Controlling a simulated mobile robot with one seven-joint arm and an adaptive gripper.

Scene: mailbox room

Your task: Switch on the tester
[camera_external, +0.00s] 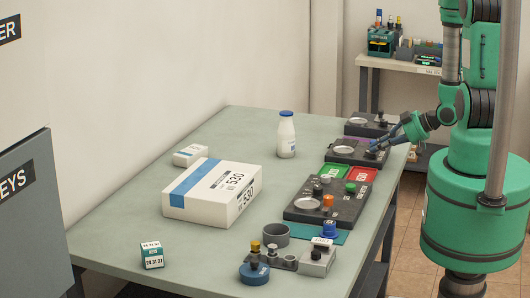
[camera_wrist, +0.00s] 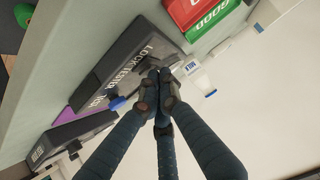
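Three dark panel devices stand along the right side of the table; I cannot read the word tester on any of them. My gripper (camera_external: 380,146) is over the middle panel (camera_external: 345,151), which has a round light disc. In the wrist view the fingers of my gripper (camera_wrist: 163,76) are drawn together, with nothing visible between them. Their tips are close to a dark lever-like part on the lettered panel (camera_wrist: 112,72); I cannot tell if they touch it. A blue knob (camera_wrist: 117,103) is on that panel's edge. The near panel (camera_external: 335,207) has orange, green and dark knobs.
Green (camera_external: 336,170) and red (camera_external: 362,174) trays lie between the near and middle panels. The far panel (camera_external: 368,122) is just behind my gripper. A white bottle (camera_external: 286,135) and a large white box (camera_external: 211,193) stand left.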

